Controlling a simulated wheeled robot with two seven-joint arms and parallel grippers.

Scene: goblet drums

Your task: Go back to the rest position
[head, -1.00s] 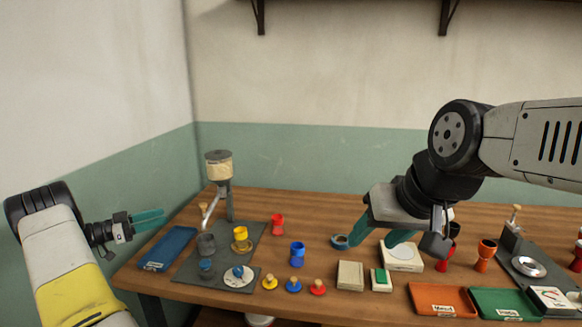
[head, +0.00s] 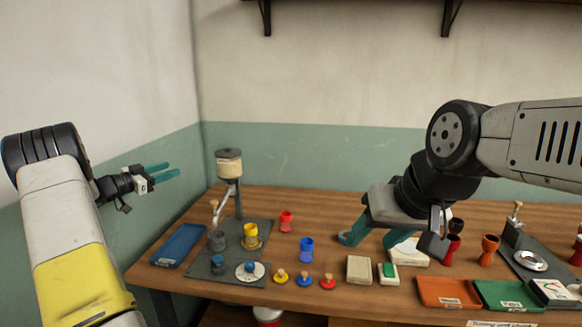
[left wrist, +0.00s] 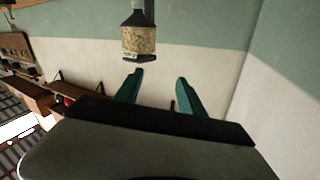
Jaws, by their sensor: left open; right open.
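My left gripper (head: 162,173) is open and empty, raised in the air at the left, above and to the left of the table's left end. Its two teal fingers also show apart in the left wrist view (left wrist: 160,90), with nothing between them. My right gripper (head: 366,238) is open at the middle right, low over the table near a white square device (head: 410,252), which it partly hides. I see nothing held between its teal fingers. I cannot tell whether its fingertips touch the table.
The wooden table (head: 340,205) holds a dispenser (head: 229,165) on a grey mat (head: 205,278), a blue tray (head: 180,245), a blue goblet drum (head: 306,250), a red one (head: 286,221), an orange tray (head: 449,292) and a green tray (head: 508,296). The left wall stands beside my left arm.

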